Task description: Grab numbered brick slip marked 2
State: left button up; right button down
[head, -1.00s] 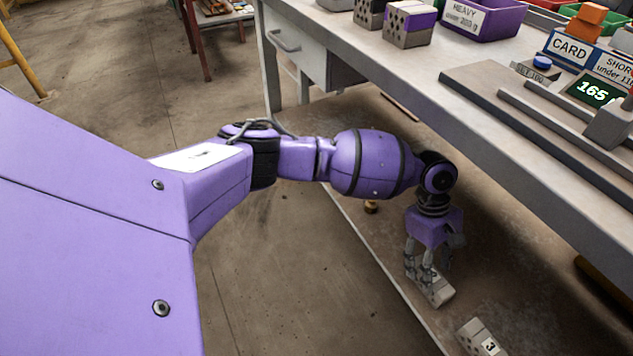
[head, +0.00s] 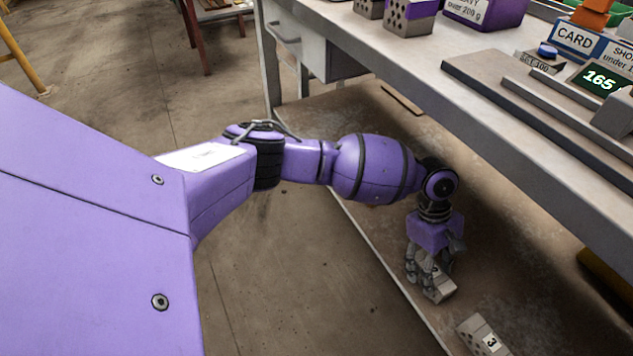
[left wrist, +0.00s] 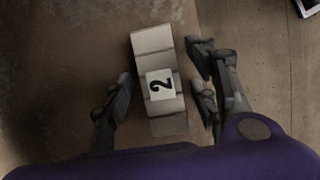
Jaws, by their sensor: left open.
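The brick slip marked 2 (left wrist: 159,100) is a pale grey block with a white label. It lies between the fingers of my left gripper (left wrist: 162,101) in the left wrist view. The left gripper is open, with one finger on the left of the brick and the others on its right; a gap shows on each side. In the head view the left gripper (head: 427,276) points down at the lower shelf, and the brick (head: 440,289) shows partly behind and below its fingers. My right gripper is not in view.
A brick marked 3 (head: 483,337) lies nearer on the same lower shelf (head: 375,225). The worktop (head: 440,52) overhangs the shelf on the right and carries a display reading 165 (head: 599,78), a CARD sign (head: 574,38) and bricks. The shelf's front edge borders open floor.

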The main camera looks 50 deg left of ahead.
pick_arm(q)
jog(key=shift+s+f, duration=0.1)
jog(key=shift+f, duration=0.1)
jog(key=shift+r, duration=0.1)
grip_shut()
dwell(0.5)
